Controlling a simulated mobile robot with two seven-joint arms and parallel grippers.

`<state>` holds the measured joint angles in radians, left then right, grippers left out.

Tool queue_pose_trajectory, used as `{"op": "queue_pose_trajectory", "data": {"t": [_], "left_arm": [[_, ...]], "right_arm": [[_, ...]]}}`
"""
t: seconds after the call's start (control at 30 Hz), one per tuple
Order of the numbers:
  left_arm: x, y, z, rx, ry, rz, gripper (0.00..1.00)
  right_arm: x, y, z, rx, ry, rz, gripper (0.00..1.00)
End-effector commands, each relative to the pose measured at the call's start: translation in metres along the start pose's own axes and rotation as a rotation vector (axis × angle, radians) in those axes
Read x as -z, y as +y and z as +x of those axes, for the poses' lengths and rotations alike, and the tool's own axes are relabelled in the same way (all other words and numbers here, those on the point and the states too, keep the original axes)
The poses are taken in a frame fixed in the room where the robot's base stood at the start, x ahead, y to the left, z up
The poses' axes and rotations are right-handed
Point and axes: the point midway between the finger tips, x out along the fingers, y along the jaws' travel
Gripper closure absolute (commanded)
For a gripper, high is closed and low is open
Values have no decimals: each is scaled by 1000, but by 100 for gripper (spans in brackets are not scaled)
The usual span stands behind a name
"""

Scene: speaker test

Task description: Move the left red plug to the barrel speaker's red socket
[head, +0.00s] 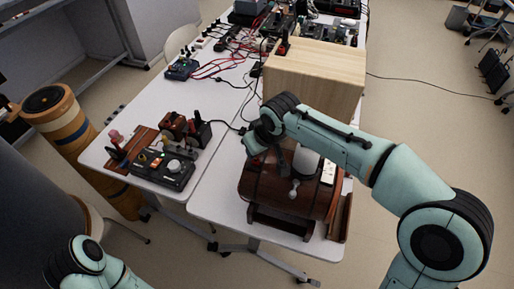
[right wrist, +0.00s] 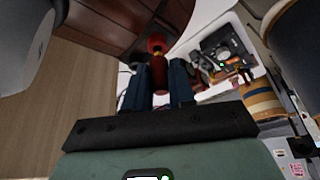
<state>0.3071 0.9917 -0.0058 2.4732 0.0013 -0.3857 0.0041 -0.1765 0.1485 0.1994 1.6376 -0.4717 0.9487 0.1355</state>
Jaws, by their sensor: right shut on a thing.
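The barrel speaker (head: 275,188) is a dark red-brown wooden barrel lying on a stand at the table's front right. Its brown surface also fills the top of the right wrist view (right wrist: 105,18). My right gripper (right wrist: 157,85) is shut on a red plug (right wrist: 158,76), with a dark blue finger on each side. In the head view my right arm reaches over the barrel from the right, and its fingertips and the plug are hidden there. I cannot make out the red socket. My left arm shows at the bottom left, with its gripper out of view.
A pale wooden box (head: 318,72) stands behind the barrel. A black control unit (head: 162,168) and small devices sit on the left table. Red and black cables (head: 215,68) and electronics crowd the back. A striped wooden cylinder (head: 75,135) stands left. White table (head: 215,185) is bare left of the barrel.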

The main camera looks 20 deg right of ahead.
Motion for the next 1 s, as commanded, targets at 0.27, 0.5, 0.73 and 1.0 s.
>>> {"op": "queue_pose_trajectory", "data": {"t": [0.27,0.5,0.73,1.0], "left_arm": [[0,0,-1,0,0,0,57],[0,0,0,0,0,0,57],[0,-1,2,0,-1,0,57],[-1,-2,6,1,-2,-1,57]], "right_arm": [[0,0,0,0,0,0,100],[0,0,0,0,0,0,100],[-2,0,4,0,0,0,100],[-4,0,9,0,-1,0,100]]}}
